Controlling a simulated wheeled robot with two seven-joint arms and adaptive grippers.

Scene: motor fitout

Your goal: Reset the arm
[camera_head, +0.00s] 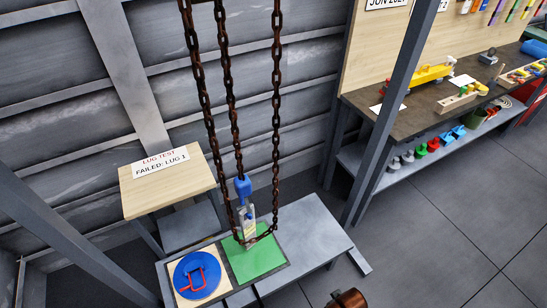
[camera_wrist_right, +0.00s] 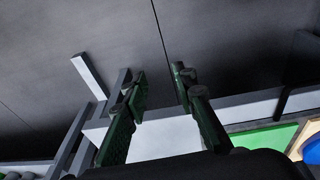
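My right gripper (camera_wrist_right: 159,85) shows in the right wrist view with its two dark green fingers apart and nothing between them. Past the fingers are the dark floor and a light grey bench (camera_wrist_right: 165,138). The right gripper does not show in the head view. My left gripper is in neither view. In the head view the bench (camera_head: 312,232) carries a green mat (camera_head: 262,264), with a grey upright piece and blue hook block (camera_head: 243,188) over it among the chains. A blue disc with a red handle (camera_head: 190,272) lies on a pale wooden square to the left.
Rusty chains (camera_head: 277,100) hang down to the green mat. A wooden board (camera_head: 165,182) with a "LUG TEST FAILED: LUG 1" sign stands behind. A copper-brown cylinder (camera_head: 347,299) shows at the bottom edge. A grey post (camera_head: 395,110) stands before the workbench (camera_head: 425,103). The right floor is clear.

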